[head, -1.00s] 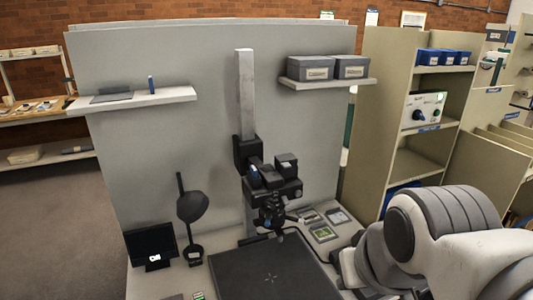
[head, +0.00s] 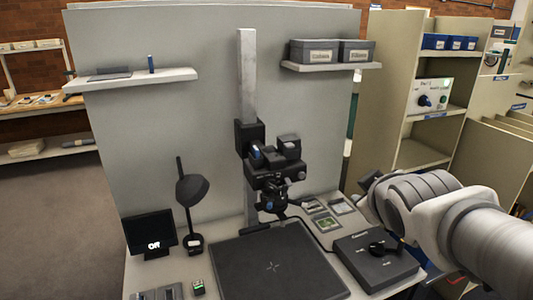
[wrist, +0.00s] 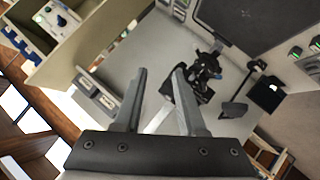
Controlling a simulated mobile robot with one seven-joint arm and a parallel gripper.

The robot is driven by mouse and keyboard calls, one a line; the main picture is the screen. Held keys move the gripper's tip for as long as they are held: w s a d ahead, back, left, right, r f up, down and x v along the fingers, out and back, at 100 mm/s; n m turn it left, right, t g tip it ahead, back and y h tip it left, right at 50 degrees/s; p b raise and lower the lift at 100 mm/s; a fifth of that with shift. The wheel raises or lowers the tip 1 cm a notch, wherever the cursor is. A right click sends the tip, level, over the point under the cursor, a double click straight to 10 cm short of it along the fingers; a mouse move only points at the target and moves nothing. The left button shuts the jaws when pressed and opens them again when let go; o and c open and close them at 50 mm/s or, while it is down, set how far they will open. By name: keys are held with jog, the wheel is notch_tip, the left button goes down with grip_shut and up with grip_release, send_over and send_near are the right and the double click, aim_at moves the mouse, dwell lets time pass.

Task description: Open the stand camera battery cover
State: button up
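The stand camera (head: 272,172) is a black unit on a pale upright column (head: 247,85) above a dark square baseboard (head: 272,265). A small blue part shows on its upper left side. I cannot make out the battery cover or whether it is open or closed. In the wrist view the stand camera (wrist: 203,72) shows tilted, beyond and right of the fingertips. My gripper (wrist: 161,70) has its two grey fingers spread apart with nothing between them, and it is clear of the camera. In the head view my arm is at the right and its fingers cannot be made out.
A dark box with a black item on top (head: 376,258) stands right of the baseboard. A desk lamp (head: 192,190) and small monitor (head: 150,235) stand left. A wall shelf (head: 330,66) with grey boxes hangs upper right, another shelf (head: 130,80) upper left.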

jog(key=w+f+n+t+y+b, duration=0.1)
jog(key=w+f+n+t+b, duration=0.1)
jog(key=w+n+t+b, duration=0.3)
jog(key=n+y+b, duration=0.3)
jog(key=n+y, duration=0.4)
jog(key=n, duration=0.3)
send_near(291, 147)
jog(key=shift+t, duration=0.3)
jog(key=x, duration=0.8)
jog(key=shift+w+a+f+b, duration=0.15)
jog(key=shift+w+f+b, duration=0.15)
jog(key=shift+b, duration=0.1)
grip_shut()
